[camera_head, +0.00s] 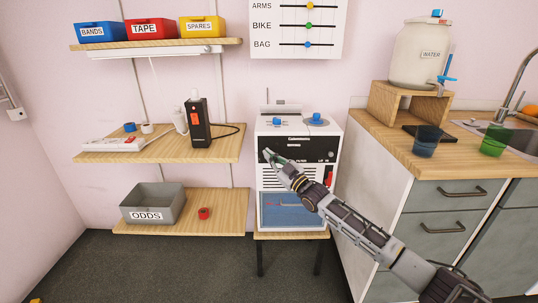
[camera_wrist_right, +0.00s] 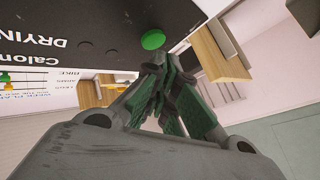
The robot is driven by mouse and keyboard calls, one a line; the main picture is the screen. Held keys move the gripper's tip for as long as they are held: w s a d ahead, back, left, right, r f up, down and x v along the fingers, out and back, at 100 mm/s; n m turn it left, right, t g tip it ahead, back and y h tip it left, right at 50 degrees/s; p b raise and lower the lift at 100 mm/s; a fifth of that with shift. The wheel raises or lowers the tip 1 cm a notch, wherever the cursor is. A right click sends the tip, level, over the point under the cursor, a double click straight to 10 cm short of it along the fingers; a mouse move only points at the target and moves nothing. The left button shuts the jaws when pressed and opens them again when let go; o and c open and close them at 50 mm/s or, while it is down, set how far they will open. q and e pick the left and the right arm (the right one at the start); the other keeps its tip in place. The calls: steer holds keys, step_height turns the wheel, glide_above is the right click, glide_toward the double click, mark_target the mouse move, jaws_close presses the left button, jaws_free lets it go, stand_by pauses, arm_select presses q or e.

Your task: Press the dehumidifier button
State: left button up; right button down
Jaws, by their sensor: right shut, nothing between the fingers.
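The dehumidifier (camera_head: 299,132) is a white box with a black control panel across its upper front, standing on a small wooden stand. My right gripper (camera_head: 269,155) is in front of the left part of that panel, its arm coming in from the lower right. In the right wrist view the black panel (camera_wrist_right: 75,22) fills the upper left, with a round green button (camera_wrist_right: 153,39) at its edge. The closed fingertips (camera_wrist_right: 153,57) are right beside the button; I cannot tell whether they touch it. In the head view the gripper hides the button. My left gripper is out of view.
Wooden wall shelves (camera_head: 160,150) at the left hold a power strip, a black device and a grey ODDS bin (camera_head: 152,204). At the right a counter (camera_head: 400,140) carries a water jug (camera_head: 420,55) and two cups. The floor in front is clear.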

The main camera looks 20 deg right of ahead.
steer(key=shift+w, duration=0.15)
steer(key=shift+w+d, duration=0.1)
steer(key=shift+w, duration=0.2)
steer(key=shift+w, duration=0.1)
stand_by(0.6)
steer(key=shift+s+p, duration=0.55)
steer(key=shift+p, duration=0.05)
stand_by(0.4)
